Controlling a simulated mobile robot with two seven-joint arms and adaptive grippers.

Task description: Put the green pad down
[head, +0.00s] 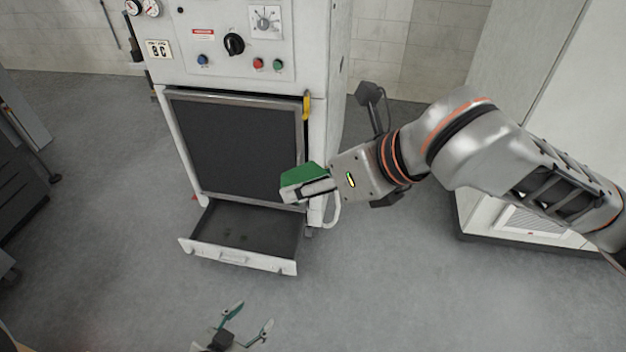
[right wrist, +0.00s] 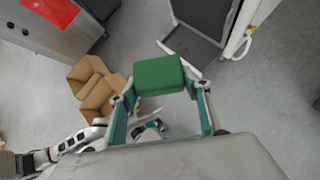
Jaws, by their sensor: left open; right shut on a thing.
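The green pad (head: 304,178) is a small green block with a pale lower side. My right gripper (head: 312,186) is shut on it and holds it in the air, beside the lower right of the machine's dark door and above the open drawer's right side. In the right wrist view the green pad (right wrist: 159,75) sits between the two teal fingers of my right gripper (right wrist: 160,88). My left gripper (head: 248,322) is at the bottom of the head view, with its teal fingers spread apart and nothing between them.
The white machine (head: 170,65) has a dark door (head: 235,145) and an open, empty-looking drawer (head: 240,258) low at the front. Open cardboard boxes (right wrist: 90,85) stand on the floor in the right wrist view. A white cabinet (head: 510,70) stands at right. Grey floor (head: 400,290) is clear.

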